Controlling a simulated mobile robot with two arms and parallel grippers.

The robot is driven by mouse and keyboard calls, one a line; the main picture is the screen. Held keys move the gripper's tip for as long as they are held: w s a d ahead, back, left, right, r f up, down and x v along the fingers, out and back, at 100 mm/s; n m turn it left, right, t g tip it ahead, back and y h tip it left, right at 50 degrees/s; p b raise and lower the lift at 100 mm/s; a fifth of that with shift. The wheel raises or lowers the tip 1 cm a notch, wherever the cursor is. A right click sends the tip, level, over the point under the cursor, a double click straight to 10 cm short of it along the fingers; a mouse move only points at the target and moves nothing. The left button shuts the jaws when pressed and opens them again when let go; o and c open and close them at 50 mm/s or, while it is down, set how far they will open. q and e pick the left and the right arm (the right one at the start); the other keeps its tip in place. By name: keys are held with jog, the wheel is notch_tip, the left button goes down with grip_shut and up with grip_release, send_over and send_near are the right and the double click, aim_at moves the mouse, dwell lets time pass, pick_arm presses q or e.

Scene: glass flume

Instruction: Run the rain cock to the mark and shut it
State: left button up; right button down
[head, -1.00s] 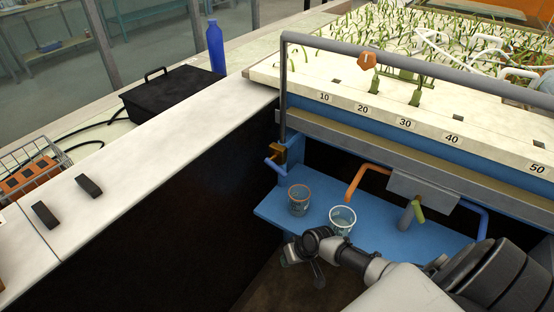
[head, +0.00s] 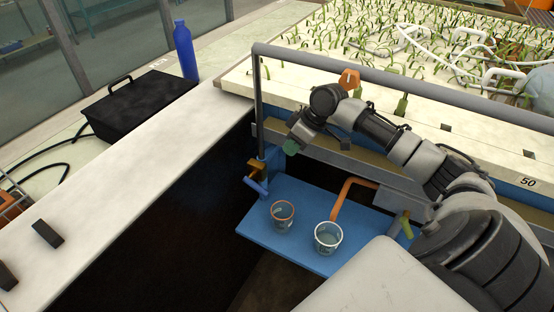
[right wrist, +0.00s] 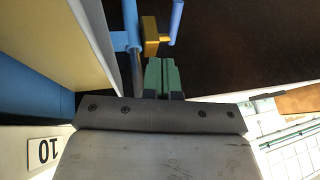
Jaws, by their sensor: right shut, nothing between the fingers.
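The brass cock (head: 257,169) with its blue lever (head: 256,187) sits low on the grey standpipe at the left end of the blue shelf. My right gripper (head: 291,147) is above and right of it, apart from it, with its green fingers shut and empty. In the right wrist view the shut fingers (right wrist: 163,76) point at the brass body (right wrist: 151,36), just short of it; the blue lever (right wrist: 175,20) is beyond. An orange-rimmed cup (head: 283,216) and a white-rimmed cup (head: 327,238) stand upright on the shelf. I cannot make out a mark on them. My left gripper is not in view.
The blue shelf (head: 258,228) has an orange pipe (head: 350,192) and a yellow-green lever (head: 405,225) at its right. The grey overhead pipe (head: 300,55) runs above the planted bed. A black case (head: 140,110) and a blue bottle (head: 185,50) stand on the left ledge.

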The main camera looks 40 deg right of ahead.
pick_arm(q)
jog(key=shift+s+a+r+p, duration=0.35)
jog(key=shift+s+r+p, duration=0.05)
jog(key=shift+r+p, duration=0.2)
pick_arm(e)
jog(key=s+a+x, duration=0.1)
jog(key=x, duration=1.2)
jog(key=shift+a, duration=0.35)
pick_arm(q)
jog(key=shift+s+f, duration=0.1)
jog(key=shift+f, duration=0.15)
pick_arm(e)
jog(key=shift+f, duration=0.15)
pick_arm(q)
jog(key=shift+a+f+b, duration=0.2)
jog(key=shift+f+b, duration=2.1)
jog(key=shift+b, duration=0.2)
pick_arm(e)
jog(key=shift+w+a+f+t+y, duration=0.1)
jog(key=shift+w+f+t+y, duration=0.1)
jog(key=shift+f+t, duration=0.4)
jog(key=shift+w+a+f+t+y, duration=0.1)
jog(key=shift+f+t+y, duration=0.2)
jog(key=shift+f, duration=0.55)
jog(key=shift+w+f+t+y, duration=0.15)
jog(key=shift+f+t, duration=0.35)
jog(key=shift+f, duration=0.25)
